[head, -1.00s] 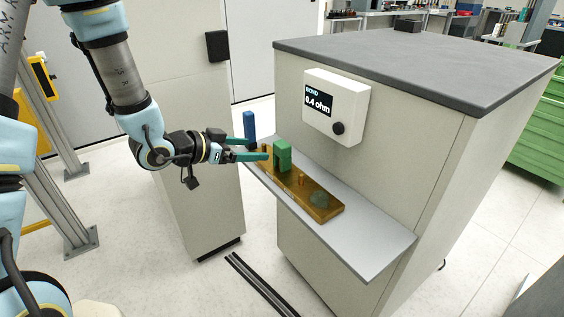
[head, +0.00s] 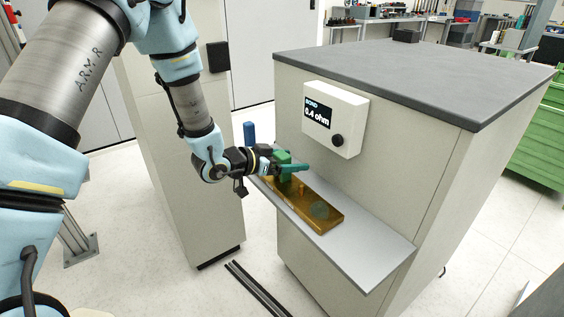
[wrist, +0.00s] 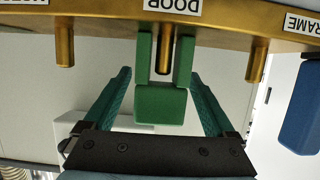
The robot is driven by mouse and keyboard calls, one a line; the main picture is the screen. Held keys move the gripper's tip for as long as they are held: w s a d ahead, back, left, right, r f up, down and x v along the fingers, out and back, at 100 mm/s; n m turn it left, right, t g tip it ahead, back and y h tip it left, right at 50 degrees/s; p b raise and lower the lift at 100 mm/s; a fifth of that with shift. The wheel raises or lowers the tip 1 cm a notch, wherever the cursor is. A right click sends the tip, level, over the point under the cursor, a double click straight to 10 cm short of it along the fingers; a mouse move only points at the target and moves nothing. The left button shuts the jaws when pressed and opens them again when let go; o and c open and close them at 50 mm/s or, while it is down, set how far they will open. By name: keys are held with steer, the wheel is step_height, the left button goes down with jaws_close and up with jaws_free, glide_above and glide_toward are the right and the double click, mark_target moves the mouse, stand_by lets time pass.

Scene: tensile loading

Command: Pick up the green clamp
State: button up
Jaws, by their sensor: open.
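The green clamp (wrist: 161,106) sits on the middle brass post, at the DOOR label (wrist: 173,5), in the wrist view. Its two prongs stand on either side of that post. My gripper (wrist: 161,82) is open, with one teal finger on each side of the clamp and a visible gap to each. In the head view my gripper (head: 289,167) reaches over the shelf, and the green clamp (head: 284,158) shows partly behind the fingers. The brass bar (head: 325,217) lies on the shelf under the clamp.
A blue block (head: 249,133) stands at the far left end of the shelf (head: 369,254). Brass posts (wrist: 65,46) flank the middle one. A meter box (head: 336,118) reading 0.4 ohm is on the cabinet wall above the shelf.

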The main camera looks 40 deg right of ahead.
steer(key=shift+d, duration=0.15)
jaws_close()
stand_by(0.7)
